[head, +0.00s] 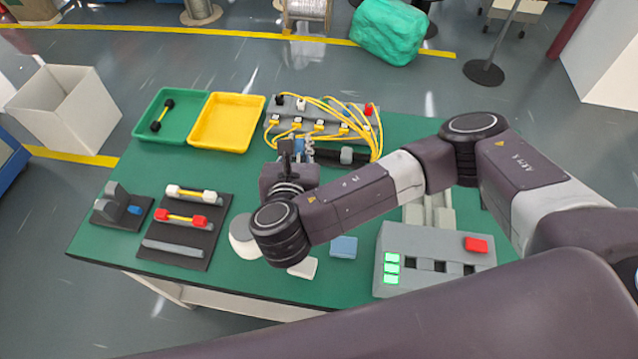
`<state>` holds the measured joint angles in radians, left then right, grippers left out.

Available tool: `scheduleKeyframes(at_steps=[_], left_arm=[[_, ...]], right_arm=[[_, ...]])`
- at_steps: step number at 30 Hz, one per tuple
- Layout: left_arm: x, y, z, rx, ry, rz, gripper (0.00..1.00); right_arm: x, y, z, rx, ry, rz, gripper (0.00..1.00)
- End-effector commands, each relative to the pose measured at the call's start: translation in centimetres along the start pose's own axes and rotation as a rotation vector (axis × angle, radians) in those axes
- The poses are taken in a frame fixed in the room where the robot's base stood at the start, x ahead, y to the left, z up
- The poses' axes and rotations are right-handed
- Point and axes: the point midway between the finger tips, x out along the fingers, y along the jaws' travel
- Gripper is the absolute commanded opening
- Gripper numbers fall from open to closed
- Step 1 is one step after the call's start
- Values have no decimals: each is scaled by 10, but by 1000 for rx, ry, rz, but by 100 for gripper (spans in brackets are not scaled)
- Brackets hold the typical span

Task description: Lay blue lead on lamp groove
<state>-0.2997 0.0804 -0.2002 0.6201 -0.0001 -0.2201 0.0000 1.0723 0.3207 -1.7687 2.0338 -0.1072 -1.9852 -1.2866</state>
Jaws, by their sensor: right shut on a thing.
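My right gripper (292,146) is at the front left of the grey cable rack (310,128), shut, with a blue piece at its fingers that looks like an end of the blue lead (299,145). The rest of that lead is hidden or too small to make out. A black mat (185,258) at the left of the table has several grey grooves. A white-ended lead (190,193) and a red-ended lead (181,217) lie in the upper two. The front groove (172,247) is bare. I cannot tell which one is the lamp groove. My left gripper is not in view.
Yellow cables (372,130) loop around the rack. A green tray (150,125) with a black-ended lead and an empty yellow tray (225,122) stand behind. A grey fixture (117,205) is left of the mat. A grey box with green lights (430,262) stands at the right.

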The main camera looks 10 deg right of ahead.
Motion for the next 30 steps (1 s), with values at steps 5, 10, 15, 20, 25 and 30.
scheduleKeyframes(at_steps=[5,10,15,20,25,30], left_arm=[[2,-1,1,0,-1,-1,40],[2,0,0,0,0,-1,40],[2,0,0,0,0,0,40],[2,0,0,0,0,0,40],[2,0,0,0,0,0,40],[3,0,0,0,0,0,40]], right_arm=[[28,-52,15,25,3,-67,0],[41,-85,27,41,1,-105,0],[47,-100,30,47,0,-120,0],[59,-102,4,45,2,-124,0],[76,-101,-39,45,2,-122,0],[93,-101,-80,45,1,-121,0]])
